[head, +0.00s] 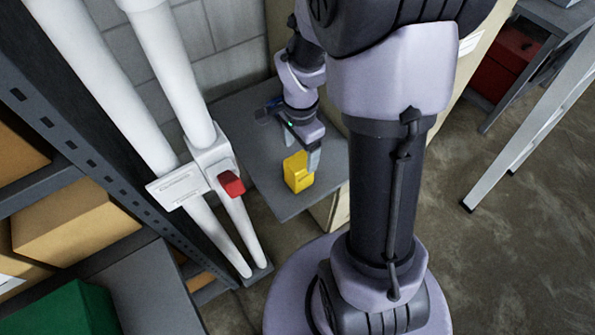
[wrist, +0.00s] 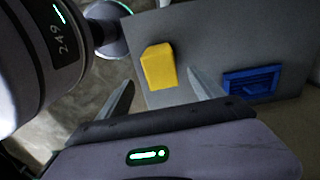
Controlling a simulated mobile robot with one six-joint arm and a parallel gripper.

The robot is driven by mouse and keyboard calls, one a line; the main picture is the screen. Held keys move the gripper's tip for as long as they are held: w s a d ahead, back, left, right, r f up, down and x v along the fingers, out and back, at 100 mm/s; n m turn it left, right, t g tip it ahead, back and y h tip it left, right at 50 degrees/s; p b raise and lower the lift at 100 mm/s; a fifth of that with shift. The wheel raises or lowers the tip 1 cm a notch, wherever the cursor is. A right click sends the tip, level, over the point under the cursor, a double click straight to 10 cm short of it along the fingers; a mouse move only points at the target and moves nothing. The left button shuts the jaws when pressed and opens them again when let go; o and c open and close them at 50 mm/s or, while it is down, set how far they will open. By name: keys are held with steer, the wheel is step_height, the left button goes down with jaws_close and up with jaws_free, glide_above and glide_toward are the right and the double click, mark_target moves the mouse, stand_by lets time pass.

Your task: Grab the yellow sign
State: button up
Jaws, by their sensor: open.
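The yellow sign (head: 297,173) is a small, upright block-like piece on a grey tabletop (head: 280,203), near its front edge. In the wrist view the yellow sign (wrist: 159,67) appears just beyond the fingertips, roughly between them. My gripper (head: 313,158) is beside and just behind the sign in the head view. In the wrist view my gripper (wrist: 162,84) has its two fingers spread apart with nothing held. I cannot tell whether a finger touches the sign.
A blue tray-like object (wrist: 250,83) lies on the same grey top, right of the sign. White pipes (head: 165,85) with a red-handled fitting (head: 231,185) stand left of the table. A shelf with cardboard boxes (head: 75,220) is at far left. Open floor (head: 525,240) lies right.

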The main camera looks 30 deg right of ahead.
mark_target(299, 161)
step_height(299, 161, down, 8)
steer(key=shift+w+f+b, duration=0.1)
steer(key=shift+b, duration=1.05)
steer(key=c, duration=1.5)
steer(key=shift+c, duration=0.2)
steer(key=shift+r, duration=0.2)
